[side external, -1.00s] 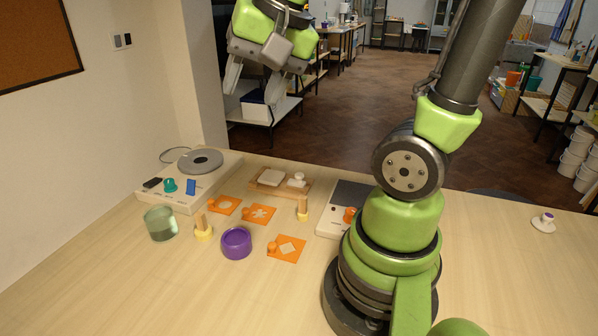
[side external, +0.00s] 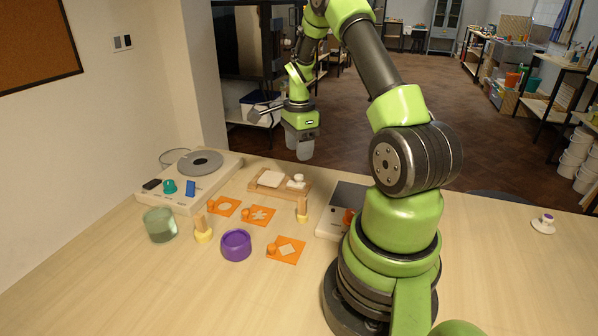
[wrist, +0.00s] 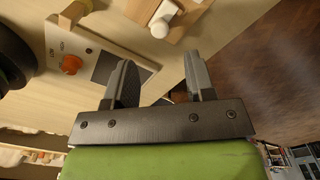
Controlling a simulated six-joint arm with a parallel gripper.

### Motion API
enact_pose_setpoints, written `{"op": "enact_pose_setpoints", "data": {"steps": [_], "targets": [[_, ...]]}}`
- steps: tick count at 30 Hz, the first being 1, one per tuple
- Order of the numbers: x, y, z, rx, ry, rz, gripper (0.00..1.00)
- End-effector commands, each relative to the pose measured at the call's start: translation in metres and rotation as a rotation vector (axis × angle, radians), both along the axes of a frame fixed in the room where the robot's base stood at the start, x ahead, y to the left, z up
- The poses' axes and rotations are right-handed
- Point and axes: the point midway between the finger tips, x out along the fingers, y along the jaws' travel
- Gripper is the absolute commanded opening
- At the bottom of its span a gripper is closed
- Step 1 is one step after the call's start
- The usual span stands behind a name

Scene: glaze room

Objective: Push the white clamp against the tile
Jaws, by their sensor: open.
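The white clamp (side external: 296,184) with its round knob sits at the right end of a wooden board (side external: 262,188) in the side view. The pale square tile (side external: 270,178) lies on the board to its left, with what looks like a narrow gap between them. My gripper (side external: 304,155) is up in the air beyond and above the board, fingers pointing down, open and empty. In the wrist view the clamp (wrist: 163,20) shows at the top edge, ahead of the open fingers (wrist: 160,58). The tile is not clearly seen there.
A device with an orange knob (wrist: 70,64) and a dark plate is right of the board. A turntable unit (side external: 200,163) is at left.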

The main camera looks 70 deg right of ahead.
Motion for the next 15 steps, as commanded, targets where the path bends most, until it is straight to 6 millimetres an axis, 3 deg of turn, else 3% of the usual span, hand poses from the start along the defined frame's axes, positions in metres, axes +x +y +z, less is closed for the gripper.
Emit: {"op": "enact_pose_setpoints", "data": {"steps": [6,15], "targets": [[0.000,0.001,-0.043,0.004,0.003,0.003,0.50],[0.000,0.001,-0.070,0.001,-0.001,0.003,0.50]]}}
